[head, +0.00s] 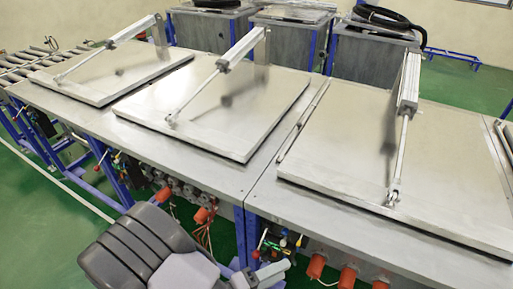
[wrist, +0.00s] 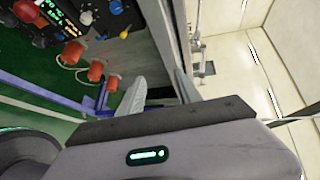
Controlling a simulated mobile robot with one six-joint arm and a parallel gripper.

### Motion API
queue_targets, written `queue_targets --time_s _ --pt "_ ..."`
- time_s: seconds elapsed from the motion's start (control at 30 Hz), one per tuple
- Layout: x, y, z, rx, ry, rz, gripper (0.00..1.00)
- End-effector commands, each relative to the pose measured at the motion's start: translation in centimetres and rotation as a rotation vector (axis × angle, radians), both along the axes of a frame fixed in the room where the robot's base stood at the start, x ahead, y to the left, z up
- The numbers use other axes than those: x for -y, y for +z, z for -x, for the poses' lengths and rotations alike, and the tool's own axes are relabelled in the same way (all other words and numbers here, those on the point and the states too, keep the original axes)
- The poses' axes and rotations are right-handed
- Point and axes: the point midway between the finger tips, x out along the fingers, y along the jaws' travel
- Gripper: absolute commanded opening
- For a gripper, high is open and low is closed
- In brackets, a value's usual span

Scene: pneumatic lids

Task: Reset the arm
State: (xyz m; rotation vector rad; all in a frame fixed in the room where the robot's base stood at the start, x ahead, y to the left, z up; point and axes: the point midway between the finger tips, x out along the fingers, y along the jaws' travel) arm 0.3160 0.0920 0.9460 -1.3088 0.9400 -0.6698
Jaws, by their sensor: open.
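My gripper shows in the wrist view (wrist: 161,88), its two pale fingers spread apart with nothing between them. The fingers point toward the front edge of the metal table, near the panel below it. In the head view, part of my grey arm fills the bottom, in front of the table. Three flat metal lids lie on the table: the left lid (head: 75,85), the middle lid (head: 245,125) and the right lid (head: 340,145). Each lies flat with a pneumatic cylinder attached on top. The gripper is apart from all three lids.
Control panels with green displays (wrist: 55,12) and red-orange plugs (wrist: 72,53) hang under the table's front edge (head: 200,172), close to my arm. Blue table legs (head: 113,178) stand below. Metal cabinets (head: 375,57) stand behind. Green floor (head: 40,215) is open at the left front.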

Motion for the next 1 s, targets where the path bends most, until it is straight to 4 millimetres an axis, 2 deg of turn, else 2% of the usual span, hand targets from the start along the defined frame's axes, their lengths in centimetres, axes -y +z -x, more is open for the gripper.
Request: queue_targets --time_s 0.03,0.1,0.17,0.2,0.27,0.3,0.37,0.4,0.43,0.53,0.6,0.67,0.77,1.0 --pt "1.8 2.0 0.3 0.157 -0.214 -0.190 0.41" --pt "4.0 4.6 1.7 0.431 -0.560 -0.446 0.41" --pt "5.3 6.5 3.2 0.685 -0.870 -0.635 0.41" --pt "5.8 7.6 4.2 0.861 -1.083 -0.743 0.41" --pt "6.1 9.2 5.3 1.135 -1.413 -0.879 0.41" --pt "6.0 10.3 5.9 1.320 -1.641 -0.951 0.41" --pt "5.7 12.0 6.5 1.588 -1.988 -1.027 0.41" --pt "5.5 13.2 6.5 1.750 -2.218 -1.055 0.41" --pt "5.3 14.2 6.5 -1.784 2.290 1.020 0.41" --pt "5.0 17.1 6.3 -1.456 1.986 0.716 0.41" --pt "5.0 18.8 6.1 -1.290 1.847 0.584 0.41" --pt "5.0 19.8 6.0 -1.196 1.774 0.514 0.41" --pt "5.0 20.4 5.9 -1.133 1.726 0.466 0.41" --pt "4.9 20.5 5.9 -1.132 1.728 0.464 0.41"
